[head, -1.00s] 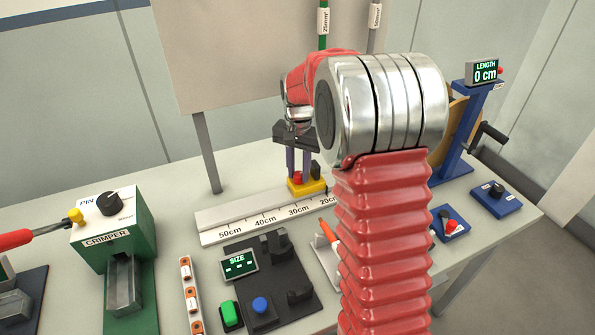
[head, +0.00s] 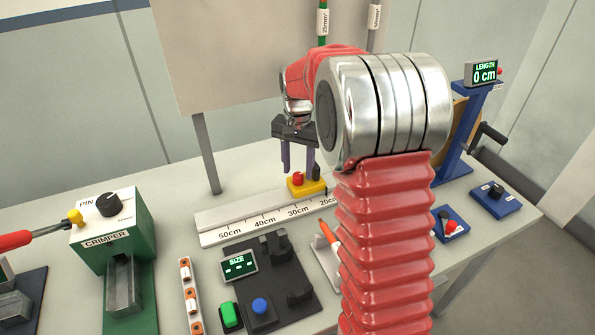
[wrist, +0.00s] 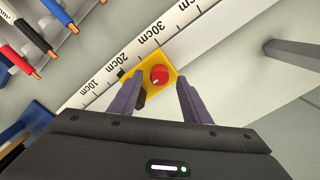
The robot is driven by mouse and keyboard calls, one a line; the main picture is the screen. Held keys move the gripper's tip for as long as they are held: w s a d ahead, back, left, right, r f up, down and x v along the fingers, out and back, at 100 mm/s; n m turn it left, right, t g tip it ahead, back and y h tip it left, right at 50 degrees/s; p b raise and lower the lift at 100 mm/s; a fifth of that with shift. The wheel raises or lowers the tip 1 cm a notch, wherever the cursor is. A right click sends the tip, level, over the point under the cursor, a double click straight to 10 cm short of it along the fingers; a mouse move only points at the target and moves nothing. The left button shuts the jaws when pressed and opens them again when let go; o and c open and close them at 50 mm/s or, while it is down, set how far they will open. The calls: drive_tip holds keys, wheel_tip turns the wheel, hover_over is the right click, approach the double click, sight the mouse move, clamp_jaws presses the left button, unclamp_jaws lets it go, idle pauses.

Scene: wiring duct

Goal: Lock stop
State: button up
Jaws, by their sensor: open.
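The stop is a yellow block (head: 300,189) with a red knob (head: 298,177) and a dark upright piece at its right. It sits on the white ruler rail (head: 245,219), between the 20cm and 30cm marks. In the wrist view the yellow block (wrist: 163,82) and its red knob (wrist: 159,75) show ahead of the fingertips. My gripper (head: 299,170) is open and empty, just above and behind the stop in the head view. In the wrist view its two purple fingers (wrist: 152,100) point toward the block, apart from each other.
A size panel with blue button (head: 261,305) stands in front of the rail. The green crimper (head: 115,225) is at left, and the blue length stand (head: 462,135) at right. Wires with copper ends (wrist: 38,70) lie near the rail in the wrist view.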

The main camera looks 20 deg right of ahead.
sight(298, 173)
wheel_tip(298, 173, up, 12)
idle(0.5)
idle(0.4)
drive_tip(key=s+a+n+t, duration=0.2)
drive_tip(key=s+a+n, duration=0.2)
drive_tip(key=s, duration=1)
drive_tip(key=s+a+n+t, duration=0.3)
drive_tip(key=s+a+n, duration=0.2)
drive_tip(key=s, duration=0.9)
drive_tip(key=a+f, duration=0.1)
drive_tip(key=a, duration=0.2)
drive_tip(key=shift+t, duration=0.3)
